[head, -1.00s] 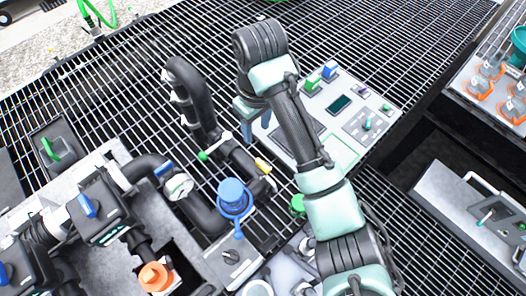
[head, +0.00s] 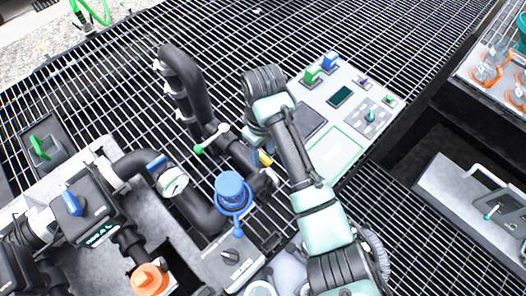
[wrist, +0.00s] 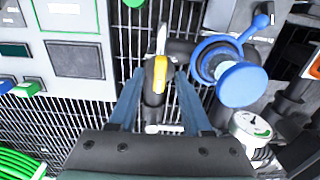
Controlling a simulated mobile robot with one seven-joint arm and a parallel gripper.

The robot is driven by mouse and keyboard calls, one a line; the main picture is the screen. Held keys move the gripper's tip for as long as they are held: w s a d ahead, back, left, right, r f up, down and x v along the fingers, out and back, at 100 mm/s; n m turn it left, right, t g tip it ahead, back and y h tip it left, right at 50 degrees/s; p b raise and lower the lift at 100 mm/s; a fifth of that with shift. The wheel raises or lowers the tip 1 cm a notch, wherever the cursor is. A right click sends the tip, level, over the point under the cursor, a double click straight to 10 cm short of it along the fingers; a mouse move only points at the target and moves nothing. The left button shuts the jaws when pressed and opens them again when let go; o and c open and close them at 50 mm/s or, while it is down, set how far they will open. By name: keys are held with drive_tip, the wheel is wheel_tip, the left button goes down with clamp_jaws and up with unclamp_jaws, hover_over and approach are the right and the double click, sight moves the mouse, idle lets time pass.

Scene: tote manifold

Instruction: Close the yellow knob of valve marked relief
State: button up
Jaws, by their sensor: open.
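The yellow knob (wrist: 160,74) is a short yellow handle on a dark pipe, and in the wrist view it lies between my two fingers. It also shows in the head view (head: 266,159), just left of my arm. My gripper (wrist: 158,80) is open, with its blue-grey fingers on either side of the knob; I cannot tell whether either finger touches it. In the head view my gripper's fingers are mostly hidden behind my wrist. No relief label is readable.
A blue capped fitting (wrist: 240,84) stands close right of the fingers in the wrist view, with a round gauge (wrist: 252,124) below it. A green-tipped lever (head: 212,140) is on the same pipe. A grey control panel (head: 355,105) lies right of my arm.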

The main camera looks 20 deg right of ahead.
drive_tip(key=shift+f, duration=0.25)
clamp_jaws()
